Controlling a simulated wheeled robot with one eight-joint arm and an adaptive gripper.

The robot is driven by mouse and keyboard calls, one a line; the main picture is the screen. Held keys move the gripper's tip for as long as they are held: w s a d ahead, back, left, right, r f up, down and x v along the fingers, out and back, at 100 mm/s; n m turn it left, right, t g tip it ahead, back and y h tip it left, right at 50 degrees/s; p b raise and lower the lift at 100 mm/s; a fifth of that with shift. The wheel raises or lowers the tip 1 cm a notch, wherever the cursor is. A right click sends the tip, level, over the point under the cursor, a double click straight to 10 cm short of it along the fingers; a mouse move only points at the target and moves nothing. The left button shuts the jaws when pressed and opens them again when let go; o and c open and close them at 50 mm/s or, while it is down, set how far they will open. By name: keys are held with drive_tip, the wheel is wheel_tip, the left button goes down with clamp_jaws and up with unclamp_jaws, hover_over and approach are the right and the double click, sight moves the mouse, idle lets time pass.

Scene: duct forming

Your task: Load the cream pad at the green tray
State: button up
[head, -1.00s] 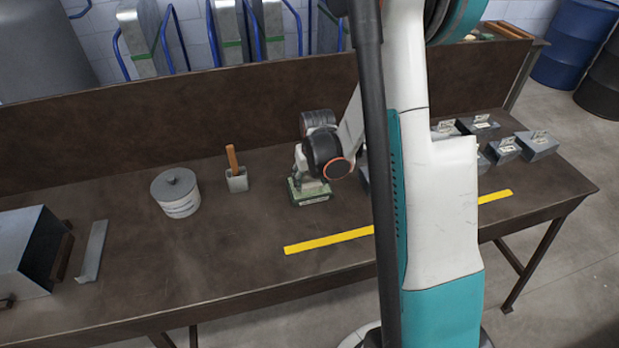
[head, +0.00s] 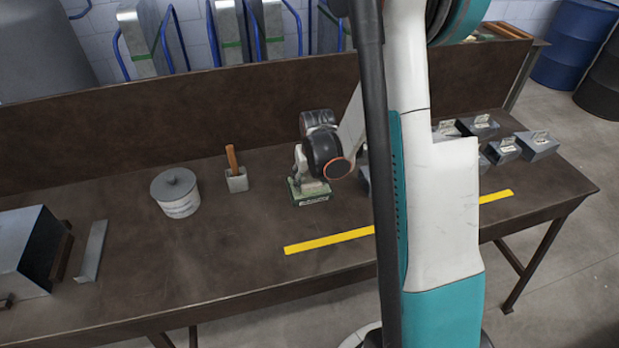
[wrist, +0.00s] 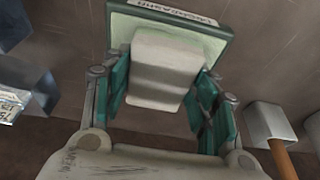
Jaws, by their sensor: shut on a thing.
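My gripper (wrist: 160,100) is shut on the cream pad (wrist: 170,62), a pale block between its teal-lined fingers in the wrist view. The green tray (wrist: 215,38) lies just beyond the pad, with a label on its edge; the pad overlaps it in this view. In the head view the green tray (head: 309,195) sits on the bench, and my gripper (head: 305,178) is low over it. My wrist hides the pad there. I cannot tell whether the pad touches the tray.
Grey bins (head: 536,148) stand at the right. A yellow strip (head: 330,240) lies in front. A brown back panel (head: 180,110) rises behind.

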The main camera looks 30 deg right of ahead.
sight(309, 178)
drive_tip(key=shift+r+p, duration=2.2)
drive_tip(key=shift+r, duration=1.3)
